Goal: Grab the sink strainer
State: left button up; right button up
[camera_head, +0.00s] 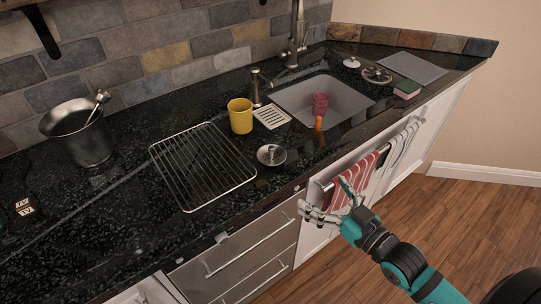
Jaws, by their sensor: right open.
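A round metal piece with a raised centre (271,155) lies on the black counter in front of the yellow cup; it looks like a sink strainer. Another round metal disc (377,75) lies on the counter at the right of the sink, and I cannot tell for sure which one is the strainer. My right gripper (323,200) is open and empty, in front of the cabinet doors near the striped towel. It is apart from both discs, below and to the right of the nearer one. My left gripper is not in view.
A wire rack (203,166), yellow cup (240,116) and white slotted dish (271,117) stand near the sink (300,96). A pink cup (320,103) is in the sink, with an orange item (318,124) at its front edge. A towel bar with a red striped towel (352,180) juts from the cabinet.

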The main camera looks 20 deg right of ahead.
notch_tip(320, 180, up, 2)
jog(key=a, duration=0.2)
jog(key=p, duration=0.1)
send_near(274, 152)
jog(key=w, duration=0.2)
jog(key=a+p, duration=0.1)
jog(key=shift+w+r, duration=0.35)
jog(key=shift+w, duration=0.05)
jog(key=shift+w+a+f, duration=0.1)
jog(key=shift+w+f, duration=0.05)
jog(key=shift+w, duration=0.4)
jog(key=p+x, duration=0.1)
jog(key=x, duration=0.3)
jog(key=shift+a+f, duration=0.1)
jog(key=shift+f, duration=0.1)
jog(key=shift+w+a+f, duration=0.15)
jog(key=shift+w, duration=0.35)
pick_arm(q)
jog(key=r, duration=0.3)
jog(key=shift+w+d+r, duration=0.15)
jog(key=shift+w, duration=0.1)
pick_arm(e)
jog(key=shift+s, duration=0.1)
